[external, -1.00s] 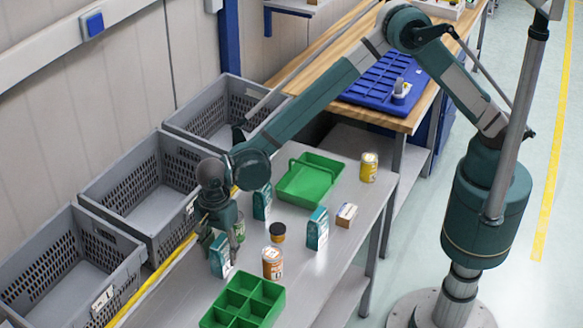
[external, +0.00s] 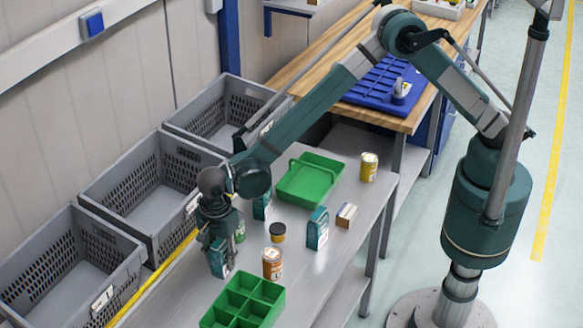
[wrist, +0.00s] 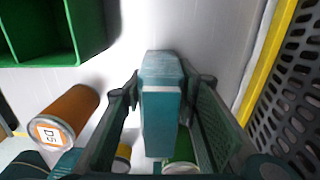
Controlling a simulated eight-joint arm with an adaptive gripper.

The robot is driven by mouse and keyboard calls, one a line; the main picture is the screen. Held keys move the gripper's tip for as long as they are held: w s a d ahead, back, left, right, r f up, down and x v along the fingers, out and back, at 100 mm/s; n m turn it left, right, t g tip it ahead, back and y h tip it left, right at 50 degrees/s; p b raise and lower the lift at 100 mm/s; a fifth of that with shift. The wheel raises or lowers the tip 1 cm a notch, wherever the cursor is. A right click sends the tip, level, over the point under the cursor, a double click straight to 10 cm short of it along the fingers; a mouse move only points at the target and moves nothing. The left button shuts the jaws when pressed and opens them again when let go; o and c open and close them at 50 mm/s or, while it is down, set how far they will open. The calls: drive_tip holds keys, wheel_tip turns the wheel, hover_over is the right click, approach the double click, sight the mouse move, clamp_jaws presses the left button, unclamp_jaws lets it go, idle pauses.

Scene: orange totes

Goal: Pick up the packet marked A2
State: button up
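A teal packet (external: 219,262) stands upright on the grey table. No A2 mark is readable on it. My gripper (external: 217,241) is right over it, pointing down. In the wrist view the packet (wrist: 160,115) is between the two open fingers of my gripper (wrist: 160,92), with a narrow gap at each side. Two similar teal packets stand further along the table, one (external: 317,229) to the right and one (external: 262,207) partly hidden behind my arm. Their marks are not readable either.
An orange can (external: 272,263), a dark jar with a yellow band (external: 278,232) and a green can (external: 240,230) stand close by. A green divided tray (external: 262,287) is in front, a green tote (external: 310,180) behind. Grey crates (external: 108,220) line the left.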

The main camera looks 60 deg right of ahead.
sight(220, 240)
drive_tip(key=c, duration=0.5)
drive_tip(key=shift+r, duration=0.1)
wheel_tip(220, 240, up, 10)
drive_tip(key=shift+f, duration=0.1)
idle(0.4)
